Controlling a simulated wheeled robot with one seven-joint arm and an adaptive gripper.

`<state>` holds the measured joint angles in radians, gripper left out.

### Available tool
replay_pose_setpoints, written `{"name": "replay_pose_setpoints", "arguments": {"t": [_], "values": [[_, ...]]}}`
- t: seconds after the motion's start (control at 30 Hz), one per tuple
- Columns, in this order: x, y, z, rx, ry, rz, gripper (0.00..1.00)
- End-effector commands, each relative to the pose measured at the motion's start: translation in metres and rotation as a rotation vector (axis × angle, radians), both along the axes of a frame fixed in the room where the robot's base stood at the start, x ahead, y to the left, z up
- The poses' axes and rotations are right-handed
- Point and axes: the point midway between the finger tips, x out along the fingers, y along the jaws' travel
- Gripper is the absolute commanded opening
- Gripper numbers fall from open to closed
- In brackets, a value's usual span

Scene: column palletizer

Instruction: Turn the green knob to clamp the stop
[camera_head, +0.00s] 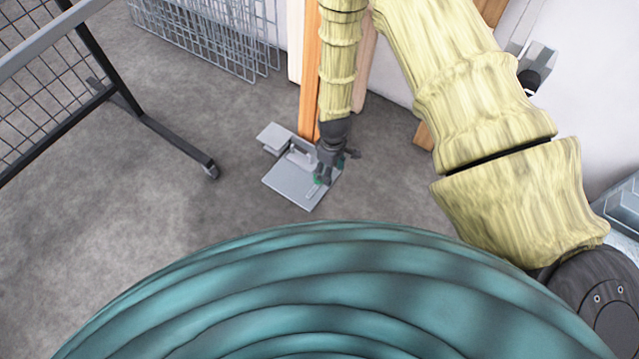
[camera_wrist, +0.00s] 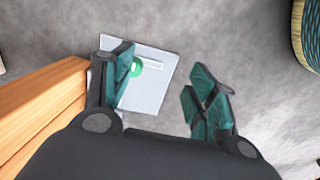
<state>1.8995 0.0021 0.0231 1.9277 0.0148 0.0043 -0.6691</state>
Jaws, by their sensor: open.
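The green knob (camera_wrist: 136,68) sits on a light grey plate (camera_wrist: 150,92) in the wrist view, by a pale slot. The knob is partly hidden behind the left finger of my gripper (camera_wrist: 160,90). My gripper is open and empty, with teal finger pads spread wide. The knob lies toward the left finger, not midway between the two. In the head view my gripper (camera_head: 324,178) hangs over the grey plate (camera_head: 288,186) near the floor, and a bit of the green knob (camera_head: 316,181) shows beside it. I cannot tell whether a finger touches the knob.
A wooden post (camera_head: 309,90) rises behind the plate and shows at the left in the wrist view (camera_wrist: 40,105). A dark wire-mesh rack (camera_head: 150,118) stands at the left. A wire basket (camera_head: 210,35) is at the back. Grey floor is clear left of the plate.

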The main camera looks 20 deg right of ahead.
Motion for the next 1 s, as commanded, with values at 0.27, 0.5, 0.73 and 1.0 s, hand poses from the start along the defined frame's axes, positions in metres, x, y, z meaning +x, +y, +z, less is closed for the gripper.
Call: {"name": "replay_pose_setpoints", "arguments": {"t": [0.27,0.5,0.73,1.0], "values": [[0.056,0.006,-0.046,0.006,-0.002,0.129,0.58],[0.080,0.009,-0.054,0.009,0.001,0.190,0.58],[0.082,0.009,-0.067,0.010,0.003,0.201,0.58],[0.081,0.011,-0.110,0.010,0.003,0.200,0.58]]}}
